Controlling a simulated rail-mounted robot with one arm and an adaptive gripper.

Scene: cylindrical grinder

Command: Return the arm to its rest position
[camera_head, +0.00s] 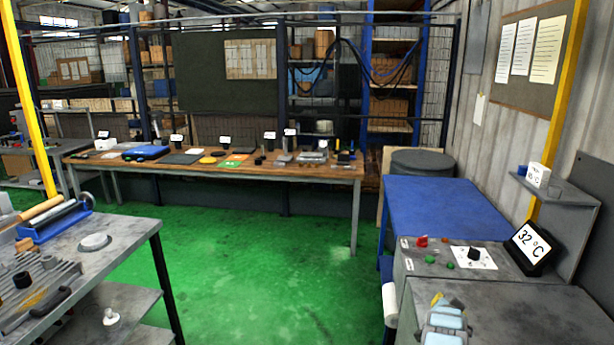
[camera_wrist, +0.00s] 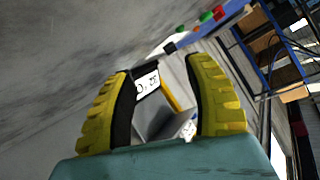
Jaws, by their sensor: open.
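My gripper (camera_wrist: 160,68) shows in the wrist view with its two yellow ribbed fingers spread apart. Nothing is held between them. In the head view, what looks like my gripper and wrist (camera_head: 445,322), light blue, grey and yellow, is at the bottom right, over or in front of the grey machine top (camera_head: 530,315). In the wrist view, the display sign (camera_wrist: 147,84) shows beyond the fingers, and a grey surface fills the left. The rest of my arm is mostly out of view.
The temperature display (camera_head: 531,248) reads 32 °C beside a panel with red and green buttons (camera_head: 447,256). A blue surface (camera_head: 430,207) lies behind it. A tool bench (camera_head: 120,240) stands at left, a long wooden table (camera_head: 330,172) at the back. Green floor (camera_head: 250,270) between is clear.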

